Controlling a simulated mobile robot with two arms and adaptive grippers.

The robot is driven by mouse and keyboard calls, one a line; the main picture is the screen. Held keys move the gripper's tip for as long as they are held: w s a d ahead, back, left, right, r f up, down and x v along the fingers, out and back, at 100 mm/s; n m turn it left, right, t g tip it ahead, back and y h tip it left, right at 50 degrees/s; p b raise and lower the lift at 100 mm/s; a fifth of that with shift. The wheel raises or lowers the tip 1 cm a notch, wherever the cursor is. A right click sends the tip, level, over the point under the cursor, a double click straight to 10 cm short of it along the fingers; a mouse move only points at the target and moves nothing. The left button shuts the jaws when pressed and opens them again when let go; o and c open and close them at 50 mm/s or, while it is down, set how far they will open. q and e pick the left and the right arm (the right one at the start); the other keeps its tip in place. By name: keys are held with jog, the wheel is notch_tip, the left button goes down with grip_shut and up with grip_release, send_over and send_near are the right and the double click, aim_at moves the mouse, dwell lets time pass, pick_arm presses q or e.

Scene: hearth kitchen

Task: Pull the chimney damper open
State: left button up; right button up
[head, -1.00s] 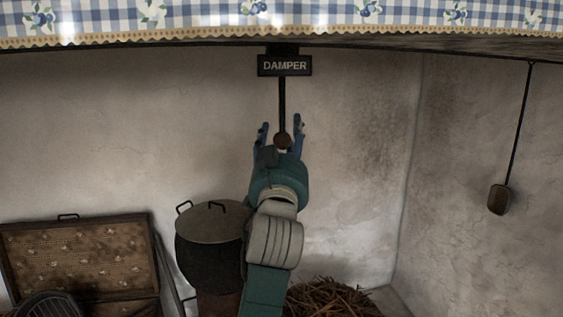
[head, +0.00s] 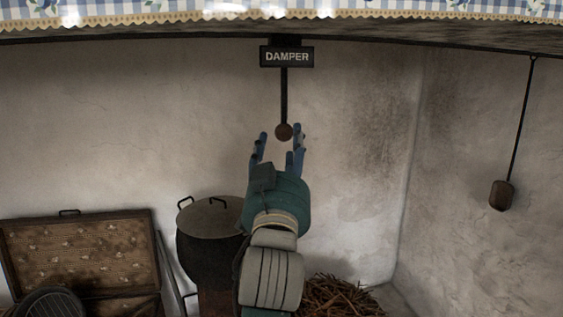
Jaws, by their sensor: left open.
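The damper pull hangs in the upper middle of the head view. It is a dark rod (head: 284,92) with a round brown knob (head: 284,132) at its lower end, below a black sign (head: 287,56) reading DAMPER. My left gripper (head: 279,138) is open, with its blue fingers pointing up. In the picture the knob shows between and near the fingertips; I cannot tell the depth between them. The fingers are not closed on it. My right gripper is not in view.
A lidded black pot (head: 208,240) stands left of my arm. An open wooden case (head: 85,258) is at lower left, and a pile of twigs (head: 340,298) at lower right. A wooden pull on a cord (head: 501,195) hangs at right. A checked cloth (head: 180,12) edges the top.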

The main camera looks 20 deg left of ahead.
pick_arm(q)
jog(key=b+v, duration=0.1)
jog(key=v, duration=0.2)
jog(key=shift+s+d+f, duration=0.1)
jog(key=shift+s+f, duration=0.05)
jog(key=shift+s, duration=0.2)
